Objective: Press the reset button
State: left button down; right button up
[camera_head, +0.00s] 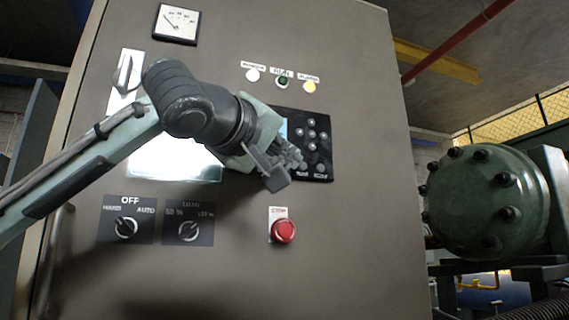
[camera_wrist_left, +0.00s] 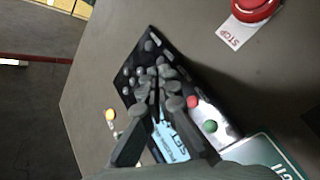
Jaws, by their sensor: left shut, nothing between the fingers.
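A black control panel (camera_head: 318,165) with a small blue screen and several round grey buttons is on the cabinet front. In the left wrist view the panel (camera_wrist_left: 150,42) also shows a red button (camera_wrist_left: 193,102) and a green button (camera_wrist_left: 210,126). The small labels are too blurred to tell which button is reset. My left gripper (camera_head: 290,163) is shut and empty in front of the panel, covering its lower left part. In the left wrist view its fingertips (camera_wrist_left: 160,78) overlap the panel's buttons; I cannot tell whether they touch. My right gripper is not in view.
A red stop button (camera_head: 284,231) sticks out below the panel. Two rotary switches (camera_head: 125,227) (camera_head: 188,230) are at the lower left. Three lamps (camera_head: 282,82) and a gauge (camera_head: 177,23) are above. A green machine (camera_head: 485,200) stands to the right of the cabinet.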

pick_arm(q)
jog(key=shift+w+a, duration=0.15)
jog(key=shift+w, duration=0.3)
jog(key=shift+w+a, duration=0.15)
jog(key=shift+w, duration=0.15)
dwell(0.9)
jog(key=shift+s+d+f+b, duration=0.1)
jog(key=shift+s+d+b, duration=0.15)
jog(key=shift+s+b, duration=0.25)
jog(key=shift+s, duration=0.2)
jog(key=shift+s, duration=0.1)
jog(key=shift+s+d+b, duration=0.25)
jog(key=shift+s+d, duration=0.1)
jog(key=shift+s, duration=0.4)
jog(key=shift+s+d+b, duration=0.3)
jog(key=shift+s, duration=0.45)
jog(key=shift+s+d+b, duration=0.25)
jog(key=shift+s+d, duration=0.1)
jog(key=shift+s, duration=0.4)
